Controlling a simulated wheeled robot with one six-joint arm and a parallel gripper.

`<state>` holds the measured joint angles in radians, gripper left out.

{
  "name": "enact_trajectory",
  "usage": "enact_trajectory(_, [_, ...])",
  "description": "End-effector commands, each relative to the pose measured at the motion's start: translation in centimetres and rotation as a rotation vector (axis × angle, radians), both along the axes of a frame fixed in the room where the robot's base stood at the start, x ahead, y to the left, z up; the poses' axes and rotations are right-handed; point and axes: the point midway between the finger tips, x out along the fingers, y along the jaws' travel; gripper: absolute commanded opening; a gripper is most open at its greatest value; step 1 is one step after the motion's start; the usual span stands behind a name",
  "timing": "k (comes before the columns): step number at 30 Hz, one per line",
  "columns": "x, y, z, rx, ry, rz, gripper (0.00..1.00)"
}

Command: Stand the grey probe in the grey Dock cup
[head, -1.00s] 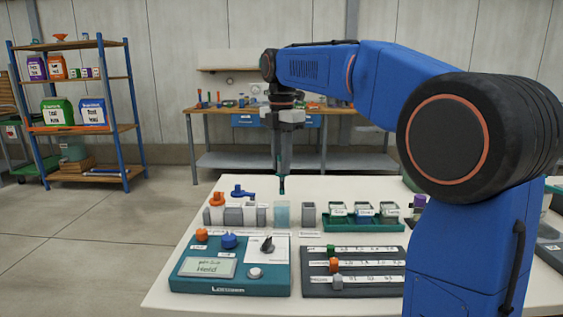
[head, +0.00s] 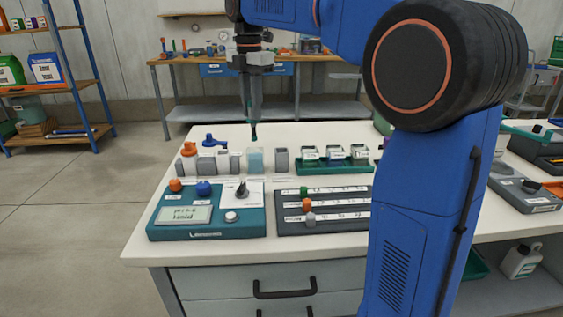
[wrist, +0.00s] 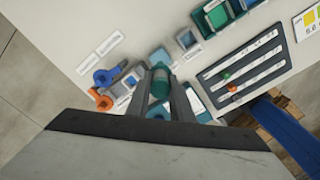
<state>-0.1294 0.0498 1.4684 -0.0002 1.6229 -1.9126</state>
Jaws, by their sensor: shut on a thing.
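My gripper (head: 254,118) points straight down and is shut on a slim probe (head: 254,134), whose dark teal-green end shows below the fingers. In the wrist view the held probe (wrist: 160,76) shows teal between the fingers; its upper part is hidden, and I cannot confirm grey. It hangs above a translucent teal beaker (head: 255,160), apart from it. A lone grey square cup (head: 281,160) stands just right of the beaker. Several grey holders, one of them a cup (head: 235,161), stand to its left. The labels are too small to read, so I cannot tell which is Dock.
A teal control box (head: 208,222) and a dark slider board (head: 290,227) lie in front of the row. A green tray (head: 333,167) with small containers stands right. Orange (head: 188,149) and blue (head: 213,140) valve-like parts stand left. The white tabletop (head: 300,132) is clear behind.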

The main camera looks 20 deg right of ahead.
Motion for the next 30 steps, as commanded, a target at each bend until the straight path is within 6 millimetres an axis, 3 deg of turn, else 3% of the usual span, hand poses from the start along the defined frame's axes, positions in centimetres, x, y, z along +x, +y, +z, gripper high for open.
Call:
enact_trajectory(11, [-0.1,-0.3,0.0,0.000,0.000,-0.001,0.00])
enact_trajectory(22, [-2.0,-6.4,-0.3,0.000,0.000,-0.003,0.00])
enact_trajectory(30, [-2.5,-7.7,-0.9,0.000,0.000,0.000,0.00])
